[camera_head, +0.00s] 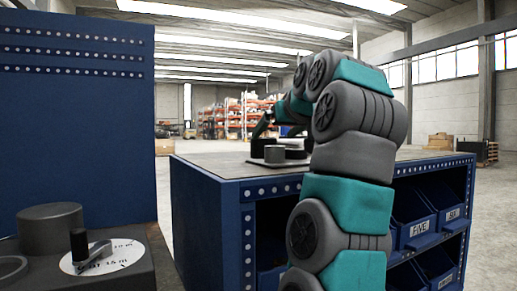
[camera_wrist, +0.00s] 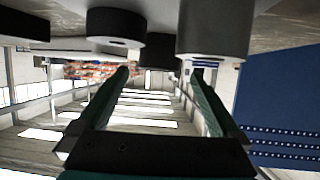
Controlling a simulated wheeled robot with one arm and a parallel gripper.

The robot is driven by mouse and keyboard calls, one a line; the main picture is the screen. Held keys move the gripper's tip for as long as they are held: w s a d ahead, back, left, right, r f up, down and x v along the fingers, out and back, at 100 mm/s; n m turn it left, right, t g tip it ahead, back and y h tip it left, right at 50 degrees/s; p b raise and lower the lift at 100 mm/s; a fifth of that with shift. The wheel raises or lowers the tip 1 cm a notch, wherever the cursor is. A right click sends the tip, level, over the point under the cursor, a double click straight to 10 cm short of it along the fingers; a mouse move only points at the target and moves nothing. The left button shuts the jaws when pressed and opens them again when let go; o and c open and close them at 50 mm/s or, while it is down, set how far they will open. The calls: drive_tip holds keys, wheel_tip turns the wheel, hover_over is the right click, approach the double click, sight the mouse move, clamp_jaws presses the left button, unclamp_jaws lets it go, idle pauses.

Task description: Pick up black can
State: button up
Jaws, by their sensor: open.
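A black can (camera_head: 259,147) stands on the blue workbench top, partly hidden behind a grey cylinder (camera_head: 274,154). In the wrist view, which looks upside down, a dark cylinder (camera_wrist: 160,52) that looks like this can shows beyond the space between my fingers. The grey cylinder (camera_wrist: 213,32) is nearer and hangs by the right finger in that view. My gripper (camera_wrist: 163,74) is open with nothing between its fingers. In the head view my gripper (camera_head: 263,125) is over the bench near the can, partly hidden by my arm. I cannot tell the exact gap to the can.
A low black ringed piece (camera_wrist: 115,27) stands beside the can, and another dark piece (camera_wrist: 25,26) is at the left of the wrist view. The blue workbench (camera_head: 210,178) holds labelled bins below. A blue panel (camera_head: 75,120) stands at the left.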

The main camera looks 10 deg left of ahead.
sight(265, 141)
drive_tip(key=x, duration=0.2)
drive_tip(key=p+x, duration=0.1)
drive_tip(key=x, duration=0.2)
drive_tip(key=p+x, duration=0.1)
drive_tip(key=x, duration=0.1)
drive_tip(key=shift+w+a+r, duration=0.15)
drive_tip(key=shift+w+r, duration=0.05)
drive_tip(key=shift+w, duration=0.1)
drive_tip(key=c, duration=1.4)
